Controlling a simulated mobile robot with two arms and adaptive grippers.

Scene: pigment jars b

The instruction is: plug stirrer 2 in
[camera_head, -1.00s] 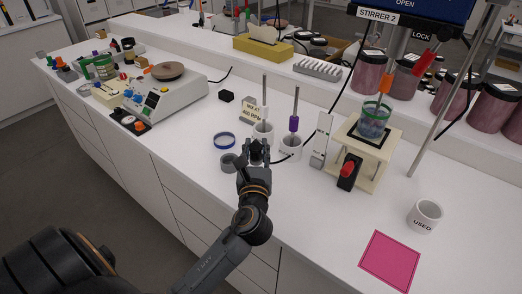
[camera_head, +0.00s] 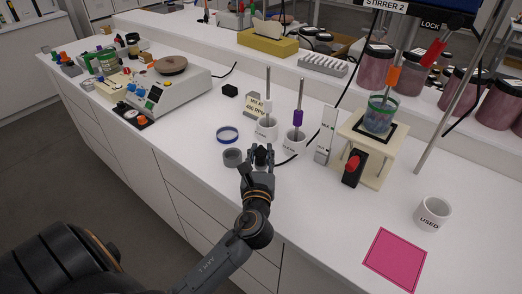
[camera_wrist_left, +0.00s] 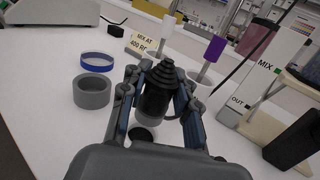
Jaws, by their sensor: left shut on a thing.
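My left gripper (camera_head: 260,155) is shut on a black, stepped, cone-topped piece that looks like a plug (camera_wrist_left: 160,88), with a grey lower part. The plug is roughly upright between the fingers in the left wrist view, above the white bench. A dark cord (camera_head: 285,161) runs on the bench just right of the gripper. The STIRRER 2 label (camera_head: 385,5) is on a dark unit at the top right, cut off by the frame. A stirrer shaft with orange and red parts (camera_head: 393,78) stands over a beaker (camera_head: 379,115) on a beige stand. No socket can be made out clearly. My right gripper is out of view.
A grey ring (camera_head: 232,157) and blue ring (camera_head: 228,134) lie left of the gripper. White cups (camera_head: 294,144) with rods stand behind it. A white panel lettered MIX and OUT (camera_wrist_left: 268,78) stands right. The bench (camera_head: 310,215) in front is clear up to a pink mat (camera_head: 395,260).

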